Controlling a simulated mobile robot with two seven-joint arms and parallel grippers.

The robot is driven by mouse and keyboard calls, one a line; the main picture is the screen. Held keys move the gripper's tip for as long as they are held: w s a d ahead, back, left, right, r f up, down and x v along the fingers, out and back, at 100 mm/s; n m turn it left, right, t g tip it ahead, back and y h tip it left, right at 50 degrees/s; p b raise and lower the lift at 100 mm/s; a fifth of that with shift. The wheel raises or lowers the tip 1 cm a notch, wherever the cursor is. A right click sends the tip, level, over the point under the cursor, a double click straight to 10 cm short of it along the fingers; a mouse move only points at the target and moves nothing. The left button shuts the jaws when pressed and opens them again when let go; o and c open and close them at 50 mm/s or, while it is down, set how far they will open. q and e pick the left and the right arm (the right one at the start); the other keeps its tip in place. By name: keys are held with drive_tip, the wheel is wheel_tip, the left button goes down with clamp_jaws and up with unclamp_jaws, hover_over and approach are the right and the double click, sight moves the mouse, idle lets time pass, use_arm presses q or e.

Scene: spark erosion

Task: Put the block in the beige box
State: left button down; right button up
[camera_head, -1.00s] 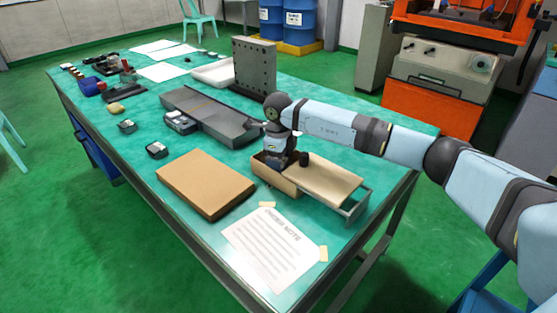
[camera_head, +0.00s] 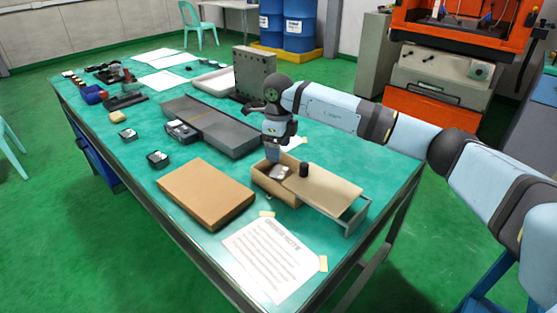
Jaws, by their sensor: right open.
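The beige box (camera_head: 273,188) stands near the table's right edge. Its tan lid (camera_head: 328,186), with a black knob (camera_head: 304,170), is slid to the right, so the left part of the box is open. A small grey, shiny piece (camera_head: 281,173), which looks like the block, lies inside this opening; its details are too small to tell. My right gripper (camera_head: 273,156) points down just above the opening, open, its fingertips hard to make out. My left gripper is not in view.
A closed brown flat box (camera_head: 203,190) lies left of the beige box. A taped paper notice (camera_head: 270,258) lies in front. Behind are a long dark grey slab (camera_head: 215,125) and an upright plate with holes (camera_head: 255,73). Small gauges (camera_head: 157,159) sit at the left.

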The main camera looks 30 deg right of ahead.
wheel_tip(320, 180, up, 4)
drive_tip(key=shift+r, duration=0.1)
idle(0.6)
